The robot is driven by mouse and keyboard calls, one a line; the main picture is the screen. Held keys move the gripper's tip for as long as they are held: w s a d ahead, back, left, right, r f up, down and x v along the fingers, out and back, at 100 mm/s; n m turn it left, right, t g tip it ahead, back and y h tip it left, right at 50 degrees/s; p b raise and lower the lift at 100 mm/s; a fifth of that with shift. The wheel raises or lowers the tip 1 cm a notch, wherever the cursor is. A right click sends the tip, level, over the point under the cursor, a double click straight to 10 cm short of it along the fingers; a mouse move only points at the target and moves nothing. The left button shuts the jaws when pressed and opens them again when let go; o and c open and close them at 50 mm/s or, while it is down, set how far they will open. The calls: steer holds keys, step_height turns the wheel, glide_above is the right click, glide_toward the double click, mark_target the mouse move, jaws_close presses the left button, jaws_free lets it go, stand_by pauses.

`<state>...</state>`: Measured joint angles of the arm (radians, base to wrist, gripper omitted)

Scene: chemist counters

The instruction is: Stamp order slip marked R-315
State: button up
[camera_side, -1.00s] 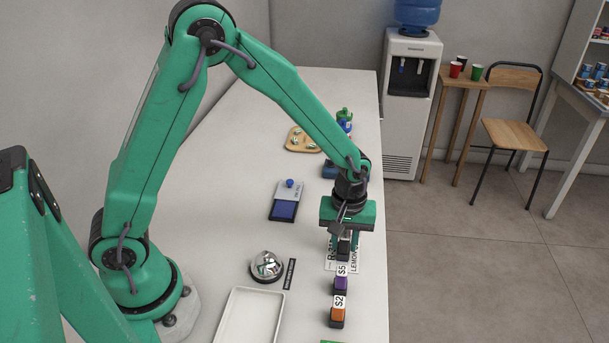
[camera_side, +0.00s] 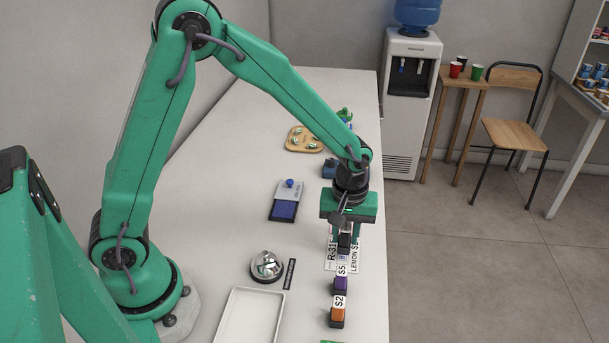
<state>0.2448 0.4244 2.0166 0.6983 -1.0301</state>
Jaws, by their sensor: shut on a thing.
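The order slip (camera_side: 331,265) is a white sheet near the counter's right edge. "R-31" and "LEMON" can be read on it; its remaining print is hidden. My gripper (camera_side: 347,236) is above the slip, pointing down, shut on a dark stamp (camera_side: 345,243). I cannot tell whether the stamp touches the slip. A purple stamp marked S5 (camera_side: 341,284) stands just in front of the slip. An orange stamp marked S2 (camera_side: 338,315) stands nearer the camera. A blue ink pad (camera_side: 284,210) lies open to the left of my gripper.
A white tray (camera_side: 229,315) is in front. A wooden board (camera_side: 301,140) with small items and a blue object (camera_side: 329,169) lie farther back. The counter's left middle is clear.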

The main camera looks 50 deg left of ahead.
steer(key=shift+r, duration=2.4)
